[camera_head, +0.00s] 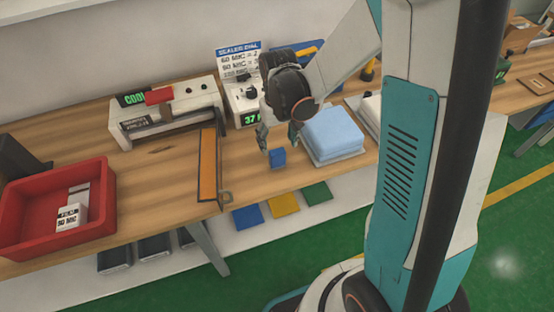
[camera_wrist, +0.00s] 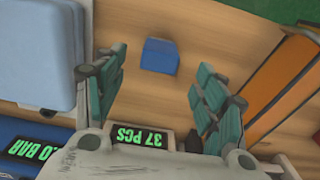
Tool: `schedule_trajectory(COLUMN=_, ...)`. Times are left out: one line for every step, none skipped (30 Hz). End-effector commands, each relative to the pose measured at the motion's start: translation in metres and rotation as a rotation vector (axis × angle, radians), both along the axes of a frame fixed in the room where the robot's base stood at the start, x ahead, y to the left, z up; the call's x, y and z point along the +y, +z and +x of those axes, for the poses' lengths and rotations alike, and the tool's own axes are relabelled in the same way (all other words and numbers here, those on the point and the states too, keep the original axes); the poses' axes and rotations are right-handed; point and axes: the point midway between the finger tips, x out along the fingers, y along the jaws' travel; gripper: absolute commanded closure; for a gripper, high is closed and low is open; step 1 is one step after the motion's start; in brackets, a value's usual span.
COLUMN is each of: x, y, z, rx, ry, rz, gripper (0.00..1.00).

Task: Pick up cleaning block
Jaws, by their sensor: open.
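Nothing is held.
An orange bar in a frame (camera_head: 208,165) lies left of the block. A sealer (camera_head: 165,113) and a counter reading 37 (camera_head: 243,101) stand behind. A red bin (camera_head: 58,208) is at the left. The table's front edge is close to the block.

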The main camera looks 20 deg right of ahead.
Motion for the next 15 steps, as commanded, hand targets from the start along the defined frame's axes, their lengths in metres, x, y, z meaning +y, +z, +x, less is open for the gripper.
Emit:
schedule_trajectory(x=0.000, y=-0.007, z=0.000, rx=0.000, ry=0.000, rz=0.000, gripper=0.35)
schedule_trajectory(x=0.000, y=-0.010, z=0.000, rx=0.000, ry=0.000, rz=0.000, gripper=0.35)
schedule_trajectory(x=0.000, y=-0.012, z=0.000, rx=0.000, ry=0.000, rz=0.000, gripper=0.35)
schedule_trajectory(x=0.000, y=-0.013, z=0.000, rx=0.000, ry=0.000, rz=0.000, gripper=0.35)
schedule_trajectory(x=0.000, y=-0.014, z=0.000, rx=0.000, ry=0.000, rz=0.000, gripper=0.35)
schedule_trajectory(x=0.000, y=-0.015, z=0.000, rx=0.000, ry=0.000, rz=0.000, gripper=0.35)
schedule_trajectory(x=0.000, y=-0.016, z=0.000, rx=0.000, ry=0.000, rz=0.000, gripper=0.35)
schedule_trajectory(x=0.000, y=-0.018, z=0.000, rx=0.000, ry=0.000, rz=0.000, gripper=0.35)
schedule_trajectory(x=0.000, y=-0.021, z=0.001, rx=0.000, ry=0.000, rz=0.000, gripper=0.35)
schedule_trajectory(x=0.000, y=-0.024, z=0.001, rx=0.000, ry=0.000, rz=0.000, gripper=0.35)
schedule_trajectory(x=0.000, y=-0.028, z=0.001, rx=0.000, ry=0.000, rz=0.000, gripper=0.35)
schedule_trajectory(x=0.000, y=-0.034, z=0.002, rx=0.000, ry=0.000, rz=0.000, gripper=0.35)
schedule_trajectory(x=0.000, y=-0.039, z=0.003, rx=0.000, ry=0.000, rz=0.000, gripper=0.35)
schedule_trajectory(x=0.000, y=-0.043, z=0.004, rx=0.000, ry=0.000, rz=0.000, gripper=0.35)
schedule_trajectory(x=0.000, y=-0.050, z=0.004, rx=0.000, ry=0.000, rz=0.000, gripper=0.35)
